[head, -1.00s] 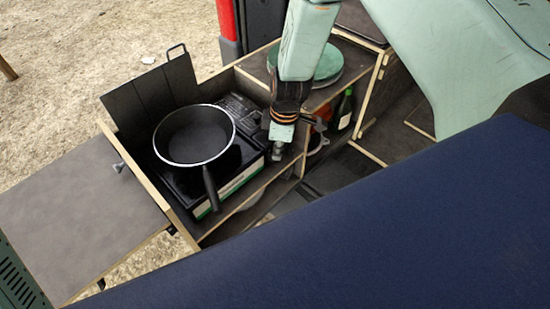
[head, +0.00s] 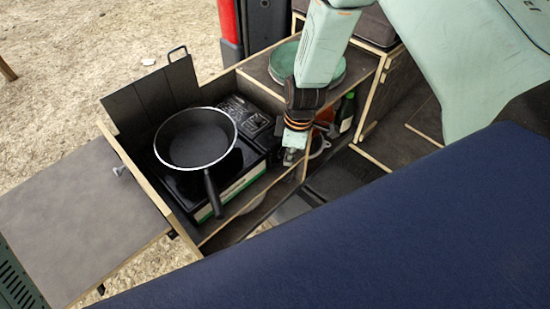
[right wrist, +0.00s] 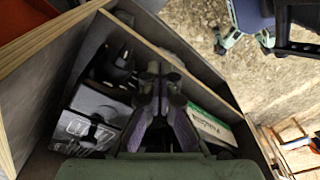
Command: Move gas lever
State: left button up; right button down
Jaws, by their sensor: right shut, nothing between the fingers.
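A portable gas stove (head: 240,184), black with a white and green label strip, sits in the wooden kitchen box. Its dark control panel (head: 246,112) lies to the right of the pan. I cannot clearly make out the gas lever. My right gripper (head: 289,158) hangs beside the stove's right end, its fingers partly hidden by the wrist. In the right wrist view the gripper (right wrist: 153,70) is shut and empty, between a black box with a knob (right wrist: 92,128) and the stove's label side (right wrist: 208,130). My left gripper is not in view.
A black frying pan (head: 196,138) stands on the stove, handle towards the front. A round green lid (head: 284,62) lies on the shelf behind my right wrist. A dark bottle (head: 345,112) stands in the right compartment. A fold-out board (head: 80,215) extends left.

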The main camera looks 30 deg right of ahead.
jog(key=shift+s, duration=0.1)
notch_tip(320, 180, up, 12)
jog(key=d, duration=0.1)
jog(key=shift+s, duration=0.25)
dwell(0.5)
